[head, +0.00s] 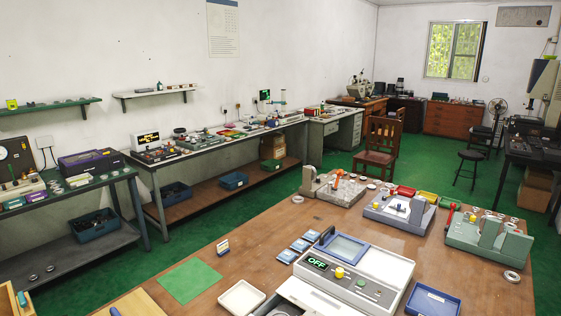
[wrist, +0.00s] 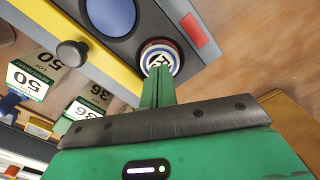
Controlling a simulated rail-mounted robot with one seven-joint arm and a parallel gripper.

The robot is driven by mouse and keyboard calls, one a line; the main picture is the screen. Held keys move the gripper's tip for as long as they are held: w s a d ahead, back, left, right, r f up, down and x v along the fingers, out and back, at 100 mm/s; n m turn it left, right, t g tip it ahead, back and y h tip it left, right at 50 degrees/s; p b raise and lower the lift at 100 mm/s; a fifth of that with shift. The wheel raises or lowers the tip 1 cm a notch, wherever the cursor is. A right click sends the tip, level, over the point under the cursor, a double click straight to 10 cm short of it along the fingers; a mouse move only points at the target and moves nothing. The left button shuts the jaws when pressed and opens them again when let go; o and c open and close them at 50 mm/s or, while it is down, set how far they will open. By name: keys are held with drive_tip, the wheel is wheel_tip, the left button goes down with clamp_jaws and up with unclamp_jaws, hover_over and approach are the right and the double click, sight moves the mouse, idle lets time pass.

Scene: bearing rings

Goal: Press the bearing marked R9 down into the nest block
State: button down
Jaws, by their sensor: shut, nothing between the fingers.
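In the wrist view my gripper (wrist: 159,72) is shut and empty, its two green fingers side by side. Just beyond the fingertips is a small round piece (wrist: 158,54) with a white face, a dark marking, and blue and reddish rims. The marking is partly covered by the fingertips, and I cannot read it surely as R9. The piece sits at the edge of a grey block (wrist: 185,42). I cannot tell whether this block is the nest block, how deep the piece sits, or whether the fingertips touch it. My gripper does not show in the head view.
Beside the round piece are a large blue disc (wrist: 112,14), a black knob (wrist: 72,53) and a yellow strip (wrist: 105,66). In the head view, a device reading OFF (head: 345,275) and several grey fixtures stand on the brown table (head: 270,225).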

drive_tip(key=shift+f+b, duration=0.55)
drive_tip(key=shift+f, duration=0.7)
wheel_tip(320, 180, up, 7)
drive_tip(key=p, duration=0.7)
drive_tip(key=shift+r+p, duration=0.15)
drive_tip(key=shift+p, duration=0.25)
